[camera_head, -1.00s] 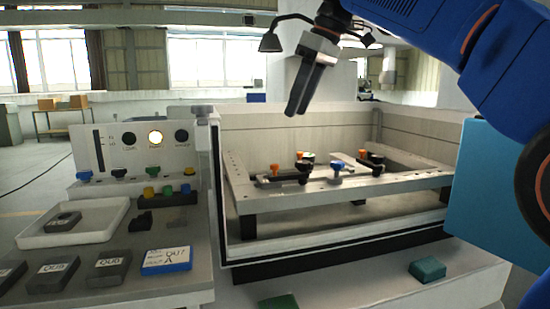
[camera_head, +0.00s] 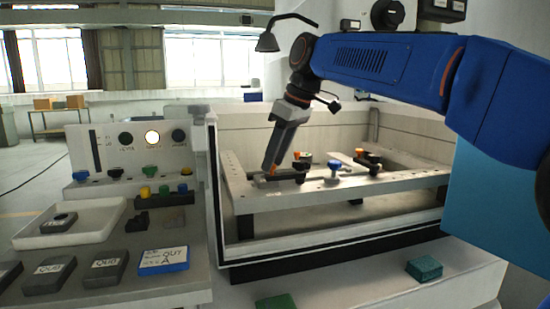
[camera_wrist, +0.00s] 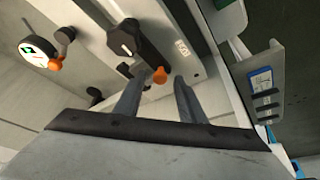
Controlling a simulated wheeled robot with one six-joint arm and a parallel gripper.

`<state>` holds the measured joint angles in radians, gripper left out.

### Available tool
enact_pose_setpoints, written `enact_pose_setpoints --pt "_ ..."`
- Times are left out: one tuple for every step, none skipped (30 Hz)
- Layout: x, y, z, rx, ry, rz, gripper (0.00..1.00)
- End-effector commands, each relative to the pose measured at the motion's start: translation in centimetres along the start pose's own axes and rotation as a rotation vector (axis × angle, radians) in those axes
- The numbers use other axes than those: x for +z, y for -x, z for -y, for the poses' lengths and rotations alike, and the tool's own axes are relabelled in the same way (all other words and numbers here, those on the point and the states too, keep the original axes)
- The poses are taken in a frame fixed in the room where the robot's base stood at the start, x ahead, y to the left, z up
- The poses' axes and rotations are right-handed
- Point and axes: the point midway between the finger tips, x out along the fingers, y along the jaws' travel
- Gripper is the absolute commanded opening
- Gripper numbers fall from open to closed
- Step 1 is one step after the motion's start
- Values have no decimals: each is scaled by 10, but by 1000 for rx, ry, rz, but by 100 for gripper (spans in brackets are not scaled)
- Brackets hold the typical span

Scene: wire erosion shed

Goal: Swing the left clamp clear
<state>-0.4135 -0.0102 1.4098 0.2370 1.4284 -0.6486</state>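The left clamp (camera_head: 287,175) is a dark bar on the metal frame inside the machine's tank, with an orange knob at its left end. In the wrist view the black clamp (camera_wrist: 132,38) lies just beyond my gripper (camera_wrist: 157,84), and its orange knob (camera_wrist: 160,75) sits between the fingertips. Gaps show on both sides of the knob, so the fingers are apart. In the head view my gripper (camera_head: 270,168) points down at the clamp's left end and partly hides the knob. A second clamp with an orange knob (camera_head: 360,152) stands to the right.
A blue-topped knob (camera_head: 334,168) stands on the frame (camera_head: 400,180) between the clamps. The tank's front wall (camera_head: 340,243) rises nearer me. To the left are a control panel (camera_head: 135,148) with a lit button, a white tray (camera_head: 88,236), and labelled blocks (camera_head: 105,268).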

Motion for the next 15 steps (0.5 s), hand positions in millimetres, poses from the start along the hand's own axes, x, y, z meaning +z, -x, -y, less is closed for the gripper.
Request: enact_pose_setpoints --pt "0 -1 0 0 0 0 36" --pt "0 -2 0 0 0 0 36" --pt "0 -2 0 0 0 0 36" --pt "0 -2 0 0 0 0 36" --pt "0 -2 0 0 0 0 36" --pt "0 -2 0 0 0 0 36" --pt "0 -2 0 0 0 0 36" --pt "0 -2 0 0 0 0 36" --pt "0 -2 0 0 0 0 36" --pt "0 -2 0 0 0 0 29" --pt "0 -2 0 0 0 0 22" --pt "0 -2 0 0 0 0 12" --pt "0 -2 0 0 0 0 5" --pt "0 -2 0 0 0 0 0" --pt "0 -2 0 0 0 0 0"
